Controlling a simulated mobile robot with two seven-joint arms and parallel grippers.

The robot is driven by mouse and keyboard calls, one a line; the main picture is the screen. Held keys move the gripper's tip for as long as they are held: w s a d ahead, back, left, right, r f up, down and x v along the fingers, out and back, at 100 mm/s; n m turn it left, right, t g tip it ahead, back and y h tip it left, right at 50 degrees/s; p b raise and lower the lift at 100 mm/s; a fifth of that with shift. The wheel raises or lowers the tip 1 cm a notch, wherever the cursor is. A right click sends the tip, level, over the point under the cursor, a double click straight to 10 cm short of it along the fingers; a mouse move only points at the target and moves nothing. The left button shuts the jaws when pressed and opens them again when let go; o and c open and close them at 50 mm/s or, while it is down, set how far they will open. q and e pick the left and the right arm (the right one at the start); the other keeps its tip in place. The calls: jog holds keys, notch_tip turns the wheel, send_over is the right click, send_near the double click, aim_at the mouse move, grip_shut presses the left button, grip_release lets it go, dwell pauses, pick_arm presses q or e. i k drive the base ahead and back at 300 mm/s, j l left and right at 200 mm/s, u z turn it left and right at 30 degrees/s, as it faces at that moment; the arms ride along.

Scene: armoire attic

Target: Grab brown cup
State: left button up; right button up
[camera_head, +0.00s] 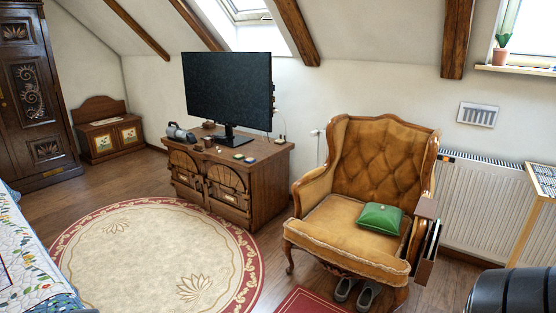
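A small brown object (208,142) that may be the brown cup stands on top of the wooden cabinet (265,155), in front of the television. It is too small to make out a handle or opening. Neither of my grippers is in view.
A television (228,88) and a grey device (178,132) stand on the cabinet. A round rug (150,250) covers open floor in front. A bed (30,270) is at left, a dark rounded object (510,292) bottom right.

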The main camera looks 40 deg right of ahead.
aim_at(207, 142)
jog(key=z, duration=1.2)
